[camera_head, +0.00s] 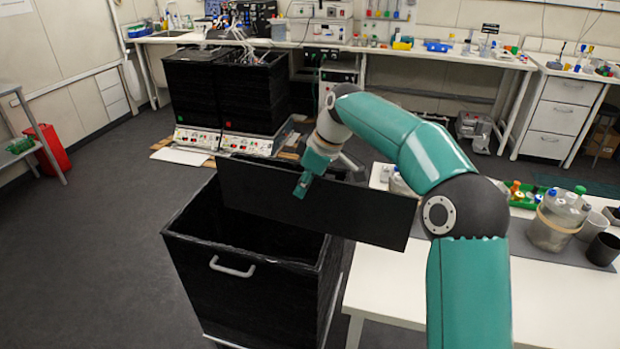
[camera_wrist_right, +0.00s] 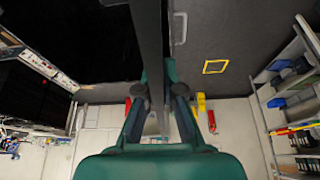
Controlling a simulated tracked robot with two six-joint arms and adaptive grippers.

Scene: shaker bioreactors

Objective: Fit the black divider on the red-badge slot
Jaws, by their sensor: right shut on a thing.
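My right gripper (camera_head: 309,173) is shut on the black divider (camera_head: 355,212), a flat rectangular panel, gripping it near its upper edge. The divider is held upright, and in the head view it overlaps the open black bin (camera_head: 262,302) and the white table's corner. In the right wrist view the divider (camera_wrist_right: 150,40) shows edge-on between the fingers (camera_wrist_right: 160,98). A red badge (camera_head: 228,124) and a green badge (camera_head: 181,118) show low on the black enclosure (camera_head: 205,90) at the back, above the shaker's front panel (camera_head: 222,141). My left gripper is not in view.
The black bin has a white handle (camera_head: 232,268) on its front. A white table (camera_head: 545,290) with bottles and a beaker stands at the right. Lab benches (camera_head: 440,55) line the back wall. Grey floor (camera_head: 110,230) is clear on the left.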

